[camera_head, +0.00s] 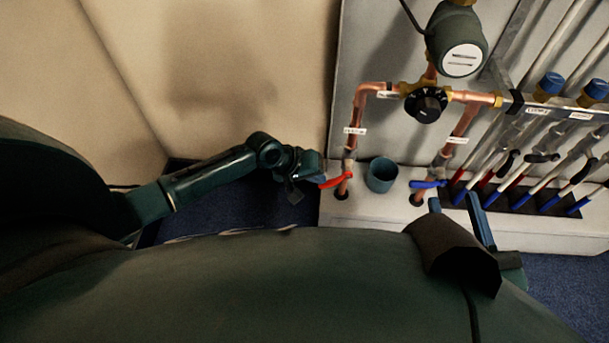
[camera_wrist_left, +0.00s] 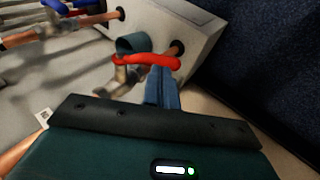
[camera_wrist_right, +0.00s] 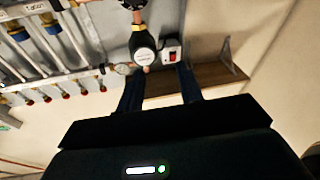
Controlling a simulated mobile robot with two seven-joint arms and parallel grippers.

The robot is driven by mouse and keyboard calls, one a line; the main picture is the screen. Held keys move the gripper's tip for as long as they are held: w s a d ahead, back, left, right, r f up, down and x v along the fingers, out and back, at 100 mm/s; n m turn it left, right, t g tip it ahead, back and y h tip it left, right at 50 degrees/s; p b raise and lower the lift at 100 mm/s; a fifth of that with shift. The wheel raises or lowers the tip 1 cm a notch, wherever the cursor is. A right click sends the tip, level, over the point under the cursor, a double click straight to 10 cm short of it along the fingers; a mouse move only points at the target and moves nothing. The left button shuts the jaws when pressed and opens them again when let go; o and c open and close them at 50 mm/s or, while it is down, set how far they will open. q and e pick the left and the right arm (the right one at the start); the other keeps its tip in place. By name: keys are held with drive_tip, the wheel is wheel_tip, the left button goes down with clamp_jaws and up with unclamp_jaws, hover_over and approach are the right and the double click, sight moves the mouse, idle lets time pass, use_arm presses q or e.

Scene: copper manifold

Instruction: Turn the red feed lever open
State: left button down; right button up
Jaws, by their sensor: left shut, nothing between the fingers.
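The red feed lever (camera_head: 337,181) sits on the left copper pipe, low on the panel. In the head view its handle lies roughly crosswise to the pipe, one end toward my left gripper (camera_head: 319,172). In the left wrist view the red lever (camera_wrist_left: 147,59) crosses just beyond the fingertips of my left gripper (camera_wrist_left: 163,76). These fingers are together with nothing between them, right at the handle; I cannot tell whether they touch it. My right gripper (camera_head: 460,203) is open and empty at the lower right; its spread fingers also show in the right wrist view (camera_wrist_right: 160,84).
A blue lever (camera_head: 428,184) is on the right copper pipe. A teal cup (camera_head: 381,174) stands between the two pipes on the white ledge (camera_head: 385,210). A black dial (camera_head: 426,104) and a grey-green meter (camera_head: 458,42) are above. Several valves fill the right side.

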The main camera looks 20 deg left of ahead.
use_arm(q)
drive_tip(key=shift+x, duration=0.85)
use_arm(e)
drive_tip(key=shift+a, duration=0.1)
use_arm(q)
drive_tip(key=shift+b, duration=0.3)
use_arm(e)
drive_tip(key=shift+a, duration=0.25)
